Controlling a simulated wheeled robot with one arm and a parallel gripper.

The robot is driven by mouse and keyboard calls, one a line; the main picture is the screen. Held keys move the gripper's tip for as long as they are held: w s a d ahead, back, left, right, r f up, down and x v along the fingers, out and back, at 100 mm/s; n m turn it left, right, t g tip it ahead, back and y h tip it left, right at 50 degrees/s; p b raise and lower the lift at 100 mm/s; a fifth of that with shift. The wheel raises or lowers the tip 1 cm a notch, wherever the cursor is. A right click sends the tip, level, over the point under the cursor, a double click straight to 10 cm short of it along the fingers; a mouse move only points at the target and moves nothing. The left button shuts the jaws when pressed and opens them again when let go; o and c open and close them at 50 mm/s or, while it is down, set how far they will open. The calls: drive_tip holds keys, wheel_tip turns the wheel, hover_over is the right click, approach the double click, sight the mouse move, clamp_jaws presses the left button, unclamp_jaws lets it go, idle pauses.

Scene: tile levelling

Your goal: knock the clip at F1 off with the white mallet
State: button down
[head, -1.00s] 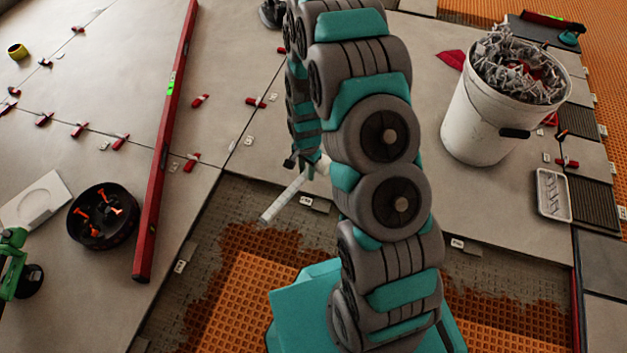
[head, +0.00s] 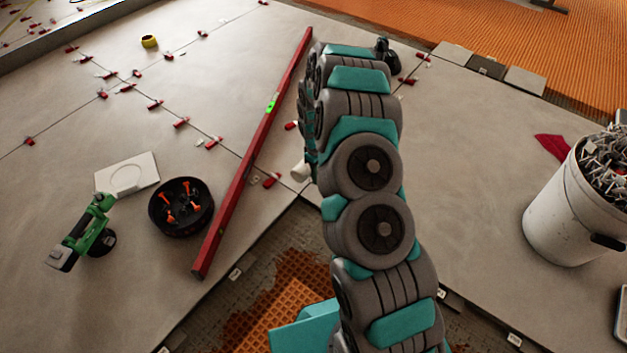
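A short pale cylinder, which looks like part of the white mallet (head: 300,171), sticks out left of my arm's far links. The rest of it is hidden behind the arm. My gripper is hidden there too, so its fingers do not show. Red clips stand along the tile joints: one (head: 271,181) just left of the mallet part, one (head: 291,125) farther up beside the arm, and several beyond the level. Small white tags lie by some clips, but I cannot read them, so I cannot tell which clip is the named one.
A long red level (head: 250,160) lies left of my arm. Farther left are a black bowl (head: 181,224) with orange pieces, a green tool (head: 88,240) and a white plate (head: 127,175). A white bucket (head: 562,215) of grey pieces stands right. Tiles between arm and bucket are mostly clear.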

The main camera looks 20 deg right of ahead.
drive_tip(key=shift+w+a+n, duration=0.1)
drive_tip(key=shift+w+n, duration=0.1)
drive_tip(key=shift+n, duration=0.1)
drive_tip(key=shift+f+b, duration=0.45)
drive_tip(key=shift+f, duration=1.65)
drive_tip(key=shift+s+a+r+p, duration=0.1)
drive_tip(key=shift+s+a+p, duration=0.4)
drive_tip(key=shift+s+a, duration=0.35)
drive_tip(key=shift+s+a+f+b, duration=0.15)
drive_tip(key=shift+a+f, duration=0.15)
drive_tip(key=shift+f, duration=0.35)
drive_tip(key=shift+s+a+f+b, duration=0.15)
drive_tip(key=shift+a+f, duration=0.2)
drive_tip(key=shift+f, duration=0.25)
drive_tip(key=shift+s+a+f+b, duration=0.15)
drive_tip(key=shift+a+f, duration=0.15)
drive_tip(key=shift+f, duration=0.35)
